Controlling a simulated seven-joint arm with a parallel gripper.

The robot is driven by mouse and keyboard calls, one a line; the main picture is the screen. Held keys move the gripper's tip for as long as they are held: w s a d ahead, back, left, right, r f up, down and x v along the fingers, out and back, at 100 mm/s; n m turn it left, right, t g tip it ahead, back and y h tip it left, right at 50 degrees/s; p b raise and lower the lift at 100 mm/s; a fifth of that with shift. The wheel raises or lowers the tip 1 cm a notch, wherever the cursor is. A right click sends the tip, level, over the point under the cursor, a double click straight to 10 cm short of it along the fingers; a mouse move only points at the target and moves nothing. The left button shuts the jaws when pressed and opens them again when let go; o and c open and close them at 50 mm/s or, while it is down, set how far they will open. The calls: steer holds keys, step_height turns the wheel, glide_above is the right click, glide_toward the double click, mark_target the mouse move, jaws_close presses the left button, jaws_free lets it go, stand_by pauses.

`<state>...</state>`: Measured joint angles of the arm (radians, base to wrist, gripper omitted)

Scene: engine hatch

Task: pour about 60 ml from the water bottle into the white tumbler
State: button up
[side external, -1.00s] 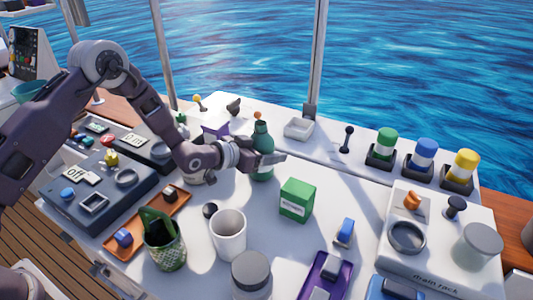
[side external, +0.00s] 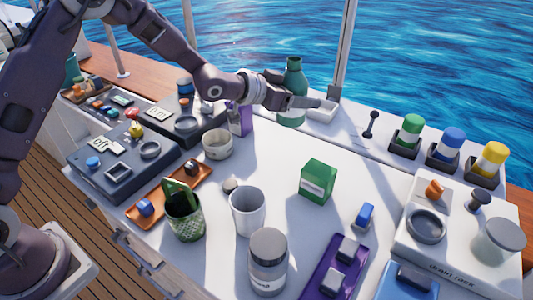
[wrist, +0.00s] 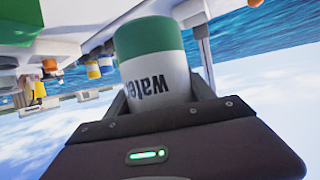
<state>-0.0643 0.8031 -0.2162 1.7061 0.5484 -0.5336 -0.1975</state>
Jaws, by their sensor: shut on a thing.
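The green water bottle (side external: 293,84) is upright in my gripper (side external: 304,102), over the back of the white worktop. My gripper is shut around the bottle's body. In the wrist view, the bottle (wrist: 150,62) shows a green band and a white label reading "wate", upside down, between the fingers. The rest of the bottle is hidden there, and the water inside does not show. The white tumbler (side external: 247,212) stands upright near the front of the worktop, well in front of the bottle and apart from it. I cannot tell whether it holds anything.
A lidded jar (side external: 268,268) stands just in front of the tumbler. A green mesh basket (side external: 184,222) is to its left, a green box (side external: 318,181) to its right. A grey cup (side external: 217,145) stands behind it.

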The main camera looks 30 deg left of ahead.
steer(key=s+d+r+m+g+h, duration=0.4)
steer(key=s+d+m+g+h, duration=0.3)
steer(key=d+m, duration=0.25)
steer(key=s+a+f+m+g, duration=0.2)
steer(key=s+f+m+g, duration=0.4)
steer(key=s+g, duration=0.4)
steer(key=shift+s+a+f+m, duration=0.25)
steer(key=shift+a+m, duration=0.1)
steer(key=shift+m, duration=0.5)
steer(key=shift+r+m+t+y, duration=0.1)
steer(key=shift+m+t+y, duration=0.2)
